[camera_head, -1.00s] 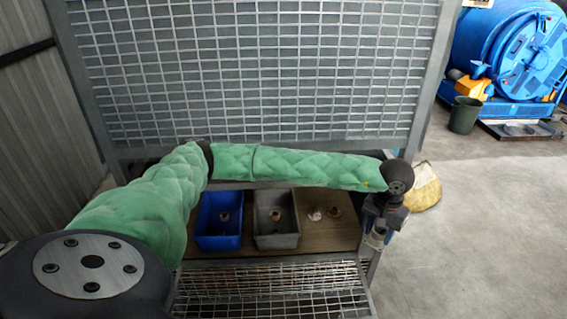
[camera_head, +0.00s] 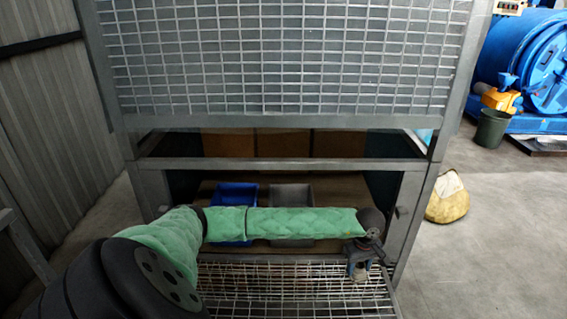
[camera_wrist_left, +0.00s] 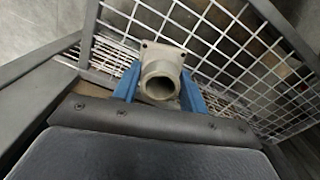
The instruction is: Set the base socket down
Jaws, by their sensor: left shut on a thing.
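The base socket (camera_wrist_left: 161,76) is a grey metal piece with a square flange and a round open tube. It shows between the blue fingers of my left gripper (camera_wrist_left: 160,88) in the left wrist view, with wire mesh behind it. In the head view my left gripper (camera_head: 361,268) is over the right part of the mesh shelf (camera_head: 285,290) at the front of the cabinet. It is shut on the socket. Whether the socket touches the mesh I cannot tell. My right gripper is not in view.
A blue bin (camera_head: 237,190) and a grey bin (camera_head: 291,193) stand inside the cabinet, partly hidden by my left arm. The cabinet's right post (camera_head: 412,225) is close beside my left gripper. A yellow sack (camera_head: 448,198) lies on the floor at right.

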